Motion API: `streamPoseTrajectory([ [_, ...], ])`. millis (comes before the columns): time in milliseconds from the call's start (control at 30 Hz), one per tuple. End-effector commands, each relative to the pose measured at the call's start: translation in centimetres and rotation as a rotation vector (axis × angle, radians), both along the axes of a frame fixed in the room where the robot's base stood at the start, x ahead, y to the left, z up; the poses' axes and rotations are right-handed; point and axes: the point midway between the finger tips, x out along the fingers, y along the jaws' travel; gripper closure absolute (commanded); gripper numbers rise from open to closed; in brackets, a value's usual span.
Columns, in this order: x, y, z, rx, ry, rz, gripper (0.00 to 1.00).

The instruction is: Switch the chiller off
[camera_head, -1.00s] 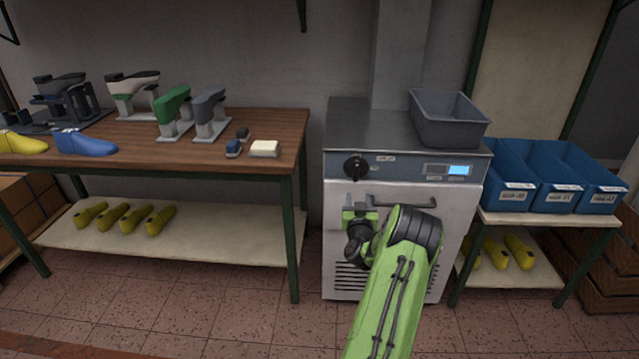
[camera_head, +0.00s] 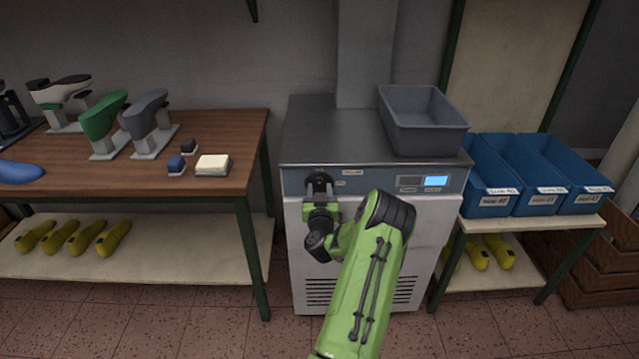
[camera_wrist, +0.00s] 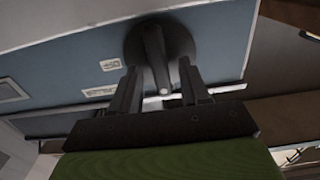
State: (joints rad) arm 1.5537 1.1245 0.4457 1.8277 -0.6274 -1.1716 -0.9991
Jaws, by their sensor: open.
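The chiller (camera_head: 370,225) is a grey-white cabinet with a metal top and a blue-grey front panel. Its black rotary knob (camera_head: 319,178) sits at the left of that panel, partly hidden by my gripper. A lit blue display (camera_head: 436,181) shows at the panel's right. In the wrist view the dark knob (camera_wrist: 156,50) has a raised bar across its face. My gripper (camera_wrist: 160,80) is open, with its two fingers on either side of the bar's lower end. I cannot tell if they touch it. In the head view my gripper (camera_head: 320,192) is at the knob's front.
A grey bin (camera_head: 425,125) stands on the chiller's top. A wooden table (camera_head: 225,175) with shoe lasts and small blocks is on the left. Blue bins (camera_head: 535,185) stand on a shelf at the right. Floor in front is tiled.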

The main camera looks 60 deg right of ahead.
Motion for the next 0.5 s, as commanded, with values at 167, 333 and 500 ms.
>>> streamPoseTrajectory([
  [167, 0.0, 0.03, -0.02, 0.0, 0.0, 0.0, 0.54],
  [333, 0.01, 0.03, -0.01, 0.0, 0.0, 0.0, 0.71],
  [500, 0.0, 0.02, 0.0, 0.0, 0.0, 0.0, 0.97],
])
